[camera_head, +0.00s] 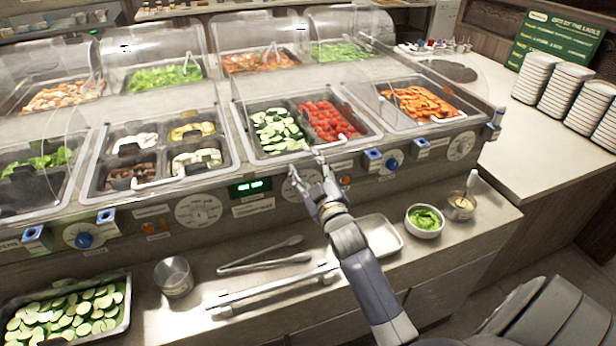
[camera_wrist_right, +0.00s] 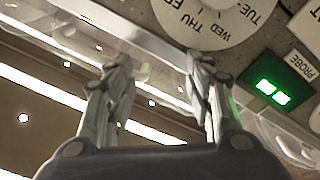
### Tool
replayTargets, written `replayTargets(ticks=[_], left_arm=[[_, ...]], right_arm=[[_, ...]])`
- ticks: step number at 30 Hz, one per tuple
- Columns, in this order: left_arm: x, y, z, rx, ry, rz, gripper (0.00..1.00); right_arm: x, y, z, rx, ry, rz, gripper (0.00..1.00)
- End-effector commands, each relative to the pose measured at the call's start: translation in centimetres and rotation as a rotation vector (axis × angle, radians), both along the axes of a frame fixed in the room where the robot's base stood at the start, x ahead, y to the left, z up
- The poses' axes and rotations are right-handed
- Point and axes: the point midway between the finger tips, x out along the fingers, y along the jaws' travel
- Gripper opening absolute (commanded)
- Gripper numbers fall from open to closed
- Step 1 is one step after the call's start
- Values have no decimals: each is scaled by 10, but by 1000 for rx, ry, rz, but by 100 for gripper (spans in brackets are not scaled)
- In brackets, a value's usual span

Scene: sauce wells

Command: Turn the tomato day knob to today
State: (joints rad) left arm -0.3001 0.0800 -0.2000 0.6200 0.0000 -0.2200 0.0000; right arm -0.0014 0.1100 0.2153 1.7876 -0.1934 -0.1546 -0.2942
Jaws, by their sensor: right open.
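A white day dial (camera_wrist_right: 208,18) with THU, WED and TUE printed on it shows at the top of the right wrist view, cut off by the edge. In the head view it is on the counter's front panel below the tomato well and is partly hidden by my right gripper. The tomatoes (camera_head: 328,120) lie in the well next to cucumber slices (camera_head: 277,132). My right gripper (camera_head: 305,164) is open and empty in front of the panel. In the wrist view its fingertips (camera_wrist_right: 156,64) are apart, with the dial beyond them. My left gripper is not in view.
A green display (camera_wrist_right: 270,92) is beside the dial. Blue knobs (camera_head: 393,163) and other dials (camera_head: 198,211) line the panel. Clear covers (camera_head: 285,88) hang over the wells. Tongs (camera_head: 265,262), a tray (camera_head: 380,237) and a green-filled bowl (camera_head: 424,221) are on the ledge below.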

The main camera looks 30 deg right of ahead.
Motion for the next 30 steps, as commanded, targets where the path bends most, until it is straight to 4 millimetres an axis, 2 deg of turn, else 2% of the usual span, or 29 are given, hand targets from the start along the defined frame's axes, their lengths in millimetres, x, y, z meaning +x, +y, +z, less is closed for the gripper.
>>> replayTargets(ticks=[8,11,18,22,26,30], left_arm=[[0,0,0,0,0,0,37],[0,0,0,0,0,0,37],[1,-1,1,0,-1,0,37],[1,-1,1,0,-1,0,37],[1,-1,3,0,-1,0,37],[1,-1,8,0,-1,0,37]], right_arm=[[0,0,0,2,1,0,49],[-9,2,-13,36,6,9,49],[-75,15,-74,286,12,56,49],[-99,19,-90,381,7,67,49],[-100,19,-93,410,1,71,49],[-80,15,-91,408,0,71,49]])
